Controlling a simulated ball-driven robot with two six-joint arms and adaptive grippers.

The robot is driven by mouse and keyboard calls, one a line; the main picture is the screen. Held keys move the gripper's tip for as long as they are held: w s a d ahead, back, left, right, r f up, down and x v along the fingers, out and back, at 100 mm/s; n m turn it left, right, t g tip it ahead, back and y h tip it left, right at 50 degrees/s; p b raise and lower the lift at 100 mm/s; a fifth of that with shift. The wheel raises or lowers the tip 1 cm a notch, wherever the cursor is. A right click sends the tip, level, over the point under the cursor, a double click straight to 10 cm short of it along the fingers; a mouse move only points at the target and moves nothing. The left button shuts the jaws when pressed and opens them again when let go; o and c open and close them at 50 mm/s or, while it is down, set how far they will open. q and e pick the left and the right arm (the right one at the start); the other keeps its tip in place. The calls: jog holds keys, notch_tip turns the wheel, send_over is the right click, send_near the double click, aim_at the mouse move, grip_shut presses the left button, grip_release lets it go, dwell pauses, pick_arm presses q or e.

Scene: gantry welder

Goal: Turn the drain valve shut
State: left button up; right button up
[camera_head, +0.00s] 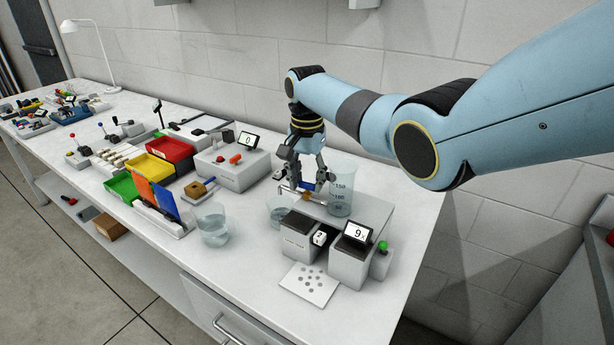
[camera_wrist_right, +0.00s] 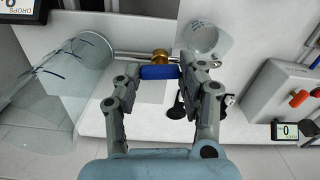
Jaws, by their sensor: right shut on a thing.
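The drain valve has a brass body (camera_wrist_right: 160,57) on a thin metal pipe and a blue handle (camera_wrist_right: 159,72). In the head view the handle (camera_head: 306,185) is small and partly hidden by my fingers, beside the marked glass cylinder (camera_head: 342,190). My right gripper (camera_head: 306,181) reaches down to it from above. In the wrist view my right gripper (camera_wrist_right: 158,76) is shut on the blue handle, with one finger at each end. The handle looks crosswise between the fingers, roughly parallel to the pipe. My left gripper is out of view.
A small beaker (camera_head: 278,212) stands left of the valve, and a larger beaker (camera_head: 213,225) with liquid further left. A box with a display (camera_head: 358,233) stands in front. A grey box with an orange knob (camera_head: 230,172) and coloured bins (camera_head: 168,150) are to the left.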

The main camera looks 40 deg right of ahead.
jog(key=n+p, duration=0.1)
jog(key=n, duration=0.2)
jog(key=shift+r+n, duration=0.1)
jog(key=shift+n, duration=0.2)
jog(key=n+p, duration=0.1)
jog(key=n, duration=0.2)
jog(key=shift+n, duration=0.3)
jog(key=n+p, duration=0.1)
jog(key=n, duration=0.3)
jog(key=shift+n, duration=0.3)
jog(key=shift+n+p, duration=0.35)
jog(key=shift+n, duration=1.85)
jog(key=o, duration=1.2)
jog(key=shift+c, duration=0.2)
